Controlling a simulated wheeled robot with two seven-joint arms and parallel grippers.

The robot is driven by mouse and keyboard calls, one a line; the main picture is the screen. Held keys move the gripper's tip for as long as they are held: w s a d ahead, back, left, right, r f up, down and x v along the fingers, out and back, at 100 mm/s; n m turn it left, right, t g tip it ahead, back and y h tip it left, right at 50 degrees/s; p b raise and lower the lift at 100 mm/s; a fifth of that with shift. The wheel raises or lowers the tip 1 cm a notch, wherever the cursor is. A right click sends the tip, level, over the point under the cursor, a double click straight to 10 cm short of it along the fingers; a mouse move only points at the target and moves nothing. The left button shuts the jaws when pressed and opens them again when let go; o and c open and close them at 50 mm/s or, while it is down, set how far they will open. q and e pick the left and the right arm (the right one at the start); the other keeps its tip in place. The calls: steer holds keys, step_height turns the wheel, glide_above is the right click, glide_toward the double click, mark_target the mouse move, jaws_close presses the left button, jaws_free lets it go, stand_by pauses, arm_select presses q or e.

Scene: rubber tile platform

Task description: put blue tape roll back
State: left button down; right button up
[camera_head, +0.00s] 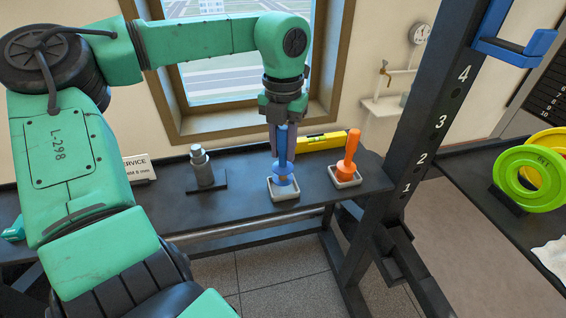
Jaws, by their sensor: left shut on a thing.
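My left gripper (283,127) points down over the dark bench and is shut on the slim upper shaft of a blue item (284,169). The item is upright, with a wider round lower part, and I cannot tell that it is a tape roll. It is in or just above a small pale square tray (284,195); contact with the tray floor is unclear. The gripper fingers hide part of the shaft. My right gripper is not in view.
An orange item (349,156) of similar shape stands in a second tray (345,181) to the right. A yellow level (322,142) lies behind. A metal fitting (202,168) stands left on the bench (235,205). A dark upright post (430,125) rises at the right.

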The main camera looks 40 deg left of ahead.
mark_target(283, 163)
arm_select(q)
step_height(283, 163, down, 4)
steer(key=shift+s+r, duration=0.1)
steer(key=c, duration=1.1)
jaws_free()
steer(key=shift+s+d, duration=0.1)
steer(key=o, duration=0.4)
steer(key=shift+w, duration=0.2)
steer(key=shift+o, duration=0.2)
steer(key=shift+s+f, duration=0.1)
steer(key=shift+f, duration=0.1)
